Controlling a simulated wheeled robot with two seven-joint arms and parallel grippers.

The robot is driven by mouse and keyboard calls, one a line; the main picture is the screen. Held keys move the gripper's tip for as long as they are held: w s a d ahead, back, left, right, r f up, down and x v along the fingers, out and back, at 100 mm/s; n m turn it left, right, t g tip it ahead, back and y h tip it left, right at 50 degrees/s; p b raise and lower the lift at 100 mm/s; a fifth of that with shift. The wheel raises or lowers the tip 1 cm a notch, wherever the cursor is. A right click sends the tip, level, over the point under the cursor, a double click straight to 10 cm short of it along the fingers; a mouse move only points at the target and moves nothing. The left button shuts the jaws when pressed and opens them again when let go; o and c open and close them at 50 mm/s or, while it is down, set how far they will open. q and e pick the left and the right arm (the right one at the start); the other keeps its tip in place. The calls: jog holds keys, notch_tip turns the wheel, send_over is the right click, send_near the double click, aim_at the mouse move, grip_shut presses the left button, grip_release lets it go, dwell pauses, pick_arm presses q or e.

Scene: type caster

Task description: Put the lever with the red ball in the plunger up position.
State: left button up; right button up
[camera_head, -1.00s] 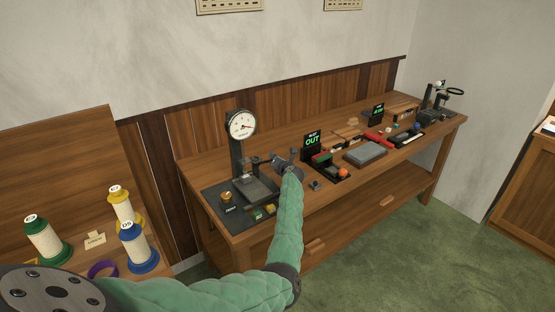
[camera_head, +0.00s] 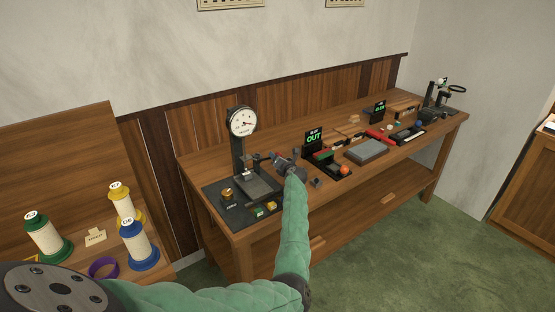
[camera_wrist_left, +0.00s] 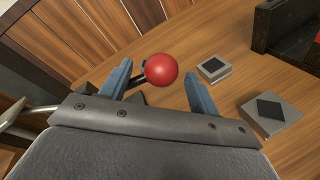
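The red ball (camera_wrist_left: 161,69) of the lever shows in the left wrist view, just ahead of and between my left gripper's blue fingertips (camera_wrist_left: 157,76). The fingers are apart, with a gap on the ball's right side; I cannot tell whether the left finger touches it. A short dark stalk shows at the ball's lower left. In the head view my left gripper (camera_head: 283,163) is at the bench, right of the press with the round dial gauge (camera_head: 242,122), and hides the lever's ball. The press plunger's height is too small to tell. My right gripper is not in view.
Two small grey blocks with dark tops (camera_wrist_left: 213,68) lie right of the ball. A display reading OUT (camera_head: 313,138) and an orange ball (camera_head: 345,170) are further right. Thread spools (camera_head: 138,245) stand on a separate surface at left.

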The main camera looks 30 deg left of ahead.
pick_arm(q)
jog(key=v, duration=0.4)
jog(key=shift+w+d+f, duration=0.1)
jog(key=shift+d+f, duration=0.05)
jog(key=shift+f, duration=0.1)
jog(key=shift+s+d+r+b, duration=0.2)
jog(key=shift+s+d+b, duration=0.1)
jog(key=shift+d, duration=0.1)
jog(key=shift+s+d+r, duration=0.1)
jog(key=shift+s+r, duration=0.05)
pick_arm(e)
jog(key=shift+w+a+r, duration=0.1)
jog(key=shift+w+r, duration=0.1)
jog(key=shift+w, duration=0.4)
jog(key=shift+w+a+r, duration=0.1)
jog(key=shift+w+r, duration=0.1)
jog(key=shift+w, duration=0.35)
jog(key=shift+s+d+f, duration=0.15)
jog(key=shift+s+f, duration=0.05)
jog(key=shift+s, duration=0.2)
